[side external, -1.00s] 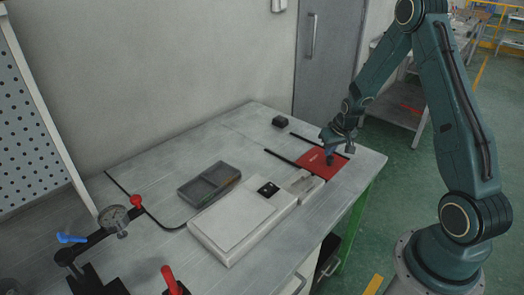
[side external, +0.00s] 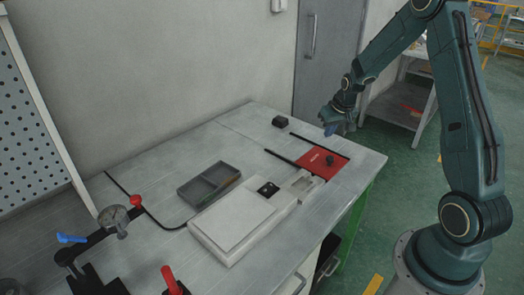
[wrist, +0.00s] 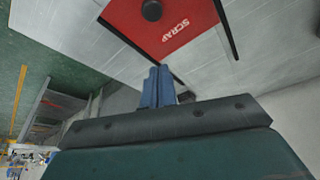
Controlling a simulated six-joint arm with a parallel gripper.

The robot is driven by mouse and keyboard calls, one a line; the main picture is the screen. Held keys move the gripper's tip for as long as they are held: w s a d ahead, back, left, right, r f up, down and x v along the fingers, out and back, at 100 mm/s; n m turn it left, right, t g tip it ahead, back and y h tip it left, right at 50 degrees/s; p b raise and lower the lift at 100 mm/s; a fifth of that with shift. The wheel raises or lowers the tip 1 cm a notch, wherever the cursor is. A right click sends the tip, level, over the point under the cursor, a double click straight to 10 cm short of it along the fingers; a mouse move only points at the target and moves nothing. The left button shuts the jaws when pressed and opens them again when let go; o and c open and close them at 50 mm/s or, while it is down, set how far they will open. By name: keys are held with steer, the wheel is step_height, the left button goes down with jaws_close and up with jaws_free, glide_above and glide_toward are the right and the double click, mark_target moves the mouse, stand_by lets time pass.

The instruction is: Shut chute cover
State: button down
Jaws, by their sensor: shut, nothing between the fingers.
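The red chute cover (side external: 320,163), marked SCRAP, lies flat at the right end of the worktable between two black rails. A black knob (side external: 330,159) stands up from it. No opening shows beside the cover; what is under it is hidden. The cover (wrist: 165,28) and knob (wrist: 151,10) also show at the top of the wrist view, both cut off by the edge. My gripper (side external: 328,131) hangs in the air beyond and above the cover, clear of the knob. Its blue fingers (wrist: 159,72) are shut together and empty.
A pale scale-like unit (side external: 235,220) and a grey divided tray (side external: 208,184) sit left of the cover. A small black block (side external: 280,121) lies near the back edge. The tabletop behind the cover is mostly clear.

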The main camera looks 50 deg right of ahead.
steer(key=v, duration=0.3)
steer(key=shift+s+r, duration=0.15)
steer(key=shift+r, duration=0.2)
steer(key=shift+a, duration=0.1)
steer(key=s+a+r+n+t, duration=0.1)
steer(key=s+a+r, duration=0.3)
steer(key=a+r, duration=0.35)
steer(key=s+a+r+n, duration=0.2)
steer(key=s+a+r, duration=0.1)
steer(key=a+r, duration=0.5)
steer(key=s+a+r+n+y, duration=0.1)
steer(key=s+a, duration=0.4)
steer(key=s, duration=0.2)
steer(key=s+a+r+n+t, duration=0.1)
steer(key=s+a, duration=0.4)
steer(key=s, duration=0.3)
steer(key=shift+s+a+r+y, duration=0.3)
steer(key=shift+y, duration=0.1)
